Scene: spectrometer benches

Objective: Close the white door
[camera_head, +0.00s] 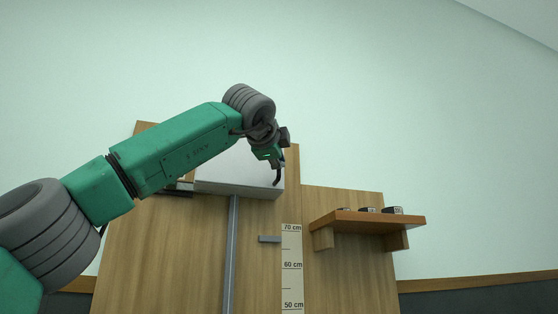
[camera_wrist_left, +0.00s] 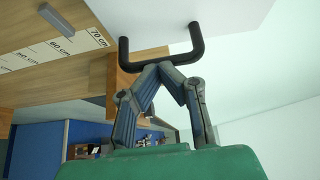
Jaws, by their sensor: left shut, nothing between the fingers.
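The white door (camera_head: 240,187) is a pale flat panel high on the wooden board, partly hidden behind my left arm. A black handle (camera_head: 277,177) sits near its right end. In the left wrist view, the door (camera_wrist_left: 235,18) fills the top and its U-shaped black handle (camera_wrist_left: 154,56) stands out from it. My left gripper (camera_head: 277,163) is at the handle. In the left wrist view, its fingertips (camera_wrist_left: 168,66) meet right by the handle's bar, with nothing between them; I cannot tell if they touch it. My right gripper is not in view.
A wooden shelf (camera_head: 368,222) with several small dark items juts out at right. A grey metal rail (camera_head: 231,255) runs up the wooden board (camera_head: 165,250). A height scale (camera_head: 292,265) and a small grey block (camera_head: 269,239) are beside it. The space above the board is clear.

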